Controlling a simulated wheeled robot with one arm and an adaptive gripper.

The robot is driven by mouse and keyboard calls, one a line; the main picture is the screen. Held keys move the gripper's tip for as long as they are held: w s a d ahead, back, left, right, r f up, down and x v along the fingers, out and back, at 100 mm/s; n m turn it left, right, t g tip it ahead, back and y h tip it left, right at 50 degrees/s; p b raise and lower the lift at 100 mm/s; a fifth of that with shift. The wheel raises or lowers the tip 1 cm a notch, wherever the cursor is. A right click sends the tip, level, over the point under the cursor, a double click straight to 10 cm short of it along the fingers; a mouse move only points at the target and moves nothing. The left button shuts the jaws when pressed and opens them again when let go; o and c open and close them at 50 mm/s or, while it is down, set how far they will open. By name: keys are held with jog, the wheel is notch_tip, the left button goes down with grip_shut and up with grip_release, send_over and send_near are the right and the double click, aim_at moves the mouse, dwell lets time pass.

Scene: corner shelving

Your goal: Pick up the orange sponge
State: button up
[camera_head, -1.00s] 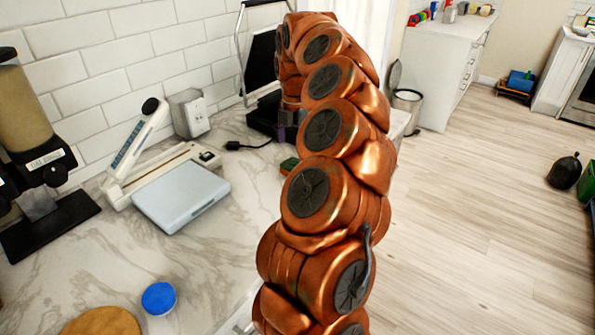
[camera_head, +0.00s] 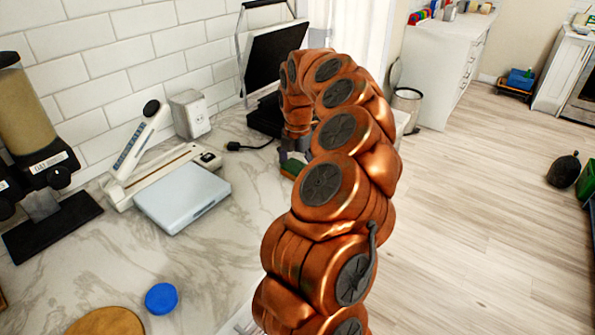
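A small block with a green top and an orange-brown side, which looks like the sponge (camera_head: 289,168), lies on the marble counter. It is partly hidden behind my copper arm. My gripper (camera_head: 291,155) shows only as a small grey shape below the end of my arm. It points down, right above or at the sponge. I cannot tell whether it touches the sponge, and its fingers are too small and covered to read.
A black panini-style appliance (camera_head: 275,57) stands open behind my arm. A pale blue scale (camera_head: 182,197), a white sealer (camera_head: 140,150), a blue lid (camera_head: 161,298) and a round wooden board (camera_head: 106,322) are on the counter. The counter's middle is clear.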

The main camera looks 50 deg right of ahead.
aim_at(298, 167)
jog(key=shift+c, duration=1.3)
jog(key=shift+r+b, duration=0.4)
jog(key=shift+r, duration=1.1)
jog(key=shift+s+r, duration=0.1)
jog(key=shift+r, duration=0.2)
jog(key=s+d+r+b, duration=0.1)
jog(key=s+b, duration=0.2)
jog(key=s, duration=1.2)
jog(key=shift+s+d+r, duration=0.2)
jog(key=shift+s+d, duration=0.05)
jog(key=shift+s, duration=0.15)
jog(key=shift+o, duration=0.4)
jog(key=c, duration=0.4)
